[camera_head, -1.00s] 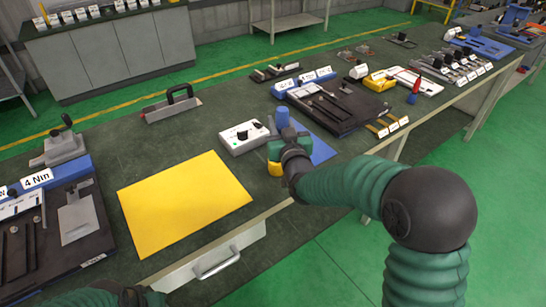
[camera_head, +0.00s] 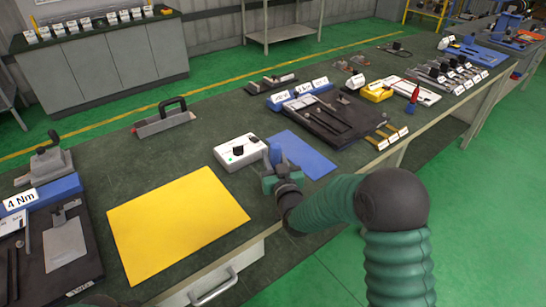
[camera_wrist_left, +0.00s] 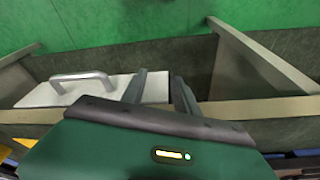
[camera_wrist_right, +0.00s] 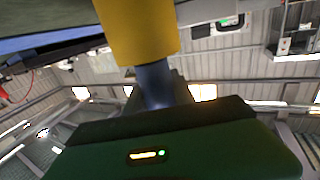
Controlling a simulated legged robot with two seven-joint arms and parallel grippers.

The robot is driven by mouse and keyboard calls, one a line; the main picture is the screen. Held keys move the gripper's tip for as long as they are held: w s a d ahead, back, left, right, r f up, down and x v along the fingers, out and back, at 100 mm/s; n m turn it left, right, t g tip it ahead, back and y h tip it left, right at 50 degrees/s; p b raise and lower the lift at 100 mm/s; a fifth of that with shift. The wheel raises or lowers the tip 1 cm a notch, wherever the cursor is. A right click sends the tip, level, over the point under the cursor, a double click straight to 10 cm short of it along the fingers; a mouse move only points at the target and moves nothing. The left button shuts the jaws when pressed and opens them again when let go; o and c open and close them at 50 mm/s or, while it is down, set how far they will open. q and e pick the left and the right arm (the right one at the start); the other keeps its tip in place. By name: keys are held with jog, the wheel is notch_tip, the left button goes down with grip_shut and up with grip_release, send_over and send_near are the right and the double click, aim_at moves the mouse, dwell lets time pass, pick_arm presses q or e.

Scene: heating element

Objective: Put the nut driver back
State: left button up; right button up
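The nut driver shows large in the right wrist view, with a yellow section (camera_wrist_right: 138,32) and a narrower blue-grey section (camera_wrist_right: 154,85) between my right gripper's fingers. My right gripper (camera_head: 275,160) is shut around it above the bench's front edge, beside the blue mat (camera_head: 313,162). In the head view the gripper mostly hides the tool; its lower end cannot be made out. My left gripper (camera_wrist_left: 158,88) is open and empty, in front of the bench with a drawer handle beyond it. Only a dark bit of the left arm shows at the head view's bottom left.
A yellow mat (camera_head: 178,222) and a white control box (camera_head: 240,151) lie left of the right gripper. A black tool tray (camera_head: 330,120) with labels is behind the blue mat. A red-handled tool (camera_head: 414,93) stands farther right.

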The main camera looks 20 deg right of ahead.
jog(key=o, duration=0.5)
jog(key=shift+c, duration=0.2)
jog(key=s, duration=1.2)
jog(key=shift+a, duration=0.3)
jog(key=shift+r, duration=0.1)
jog(key=g+p, duration=0.1)
jog(key=p, duration=0.1)
jog(key=g+y+p, duration=0.1)
jog(key=shift+s+a+f+n+g, duration=0.25)
jog(key=shift+s+a+n+g, duration=0.05)
jog(key=s+d+f+g+p, duration=0.1)
jog(key=s+g+p, duration=0.7)
jog(key=s, duration=1.1)
jog(key=g, duration=0.4)
jog(key=shift+s+f, duration=0.15)
